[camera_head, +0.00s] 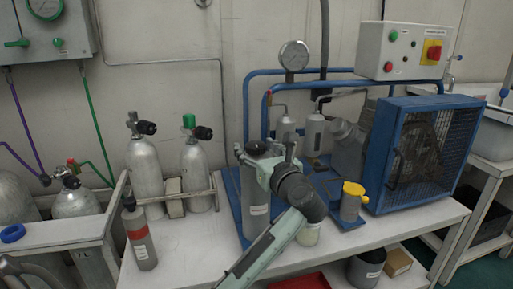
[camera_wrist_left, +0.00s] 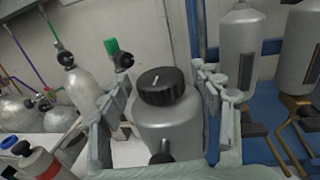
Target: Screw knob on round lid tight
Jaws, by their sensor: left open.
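The black ribbed knob (camera_wrist_left: 161,86) sits on top of a tall grey cylinder (camera_wrist_left: 170,125), with a white mark on its top. In the head view the knob (camera_head: 258,148) and the cylinder (camera_head: 256,205) stand at the left end of the blue-framed machine. My left gripper (camera_head: 265,152) is open, with one finger on each side of the knob and the cylinder's top. In the left wrist view my gripper (camera_wrist_left: 163,98) shows gaps between the fingers and the knob. No separate edge of the lid under the knob can be made out. My right gripper is not in view.
A caged blue compressor (camera_head: 420,150) and a yellow-capped canister (camera_head: 351,200) stand right of my arm. Grey gas cylinders (camera_head: 144,175) and a red-banded bottle (camera_head: 139,235) stand to the left. A gauge (camera_head: 294,55) rises behind.

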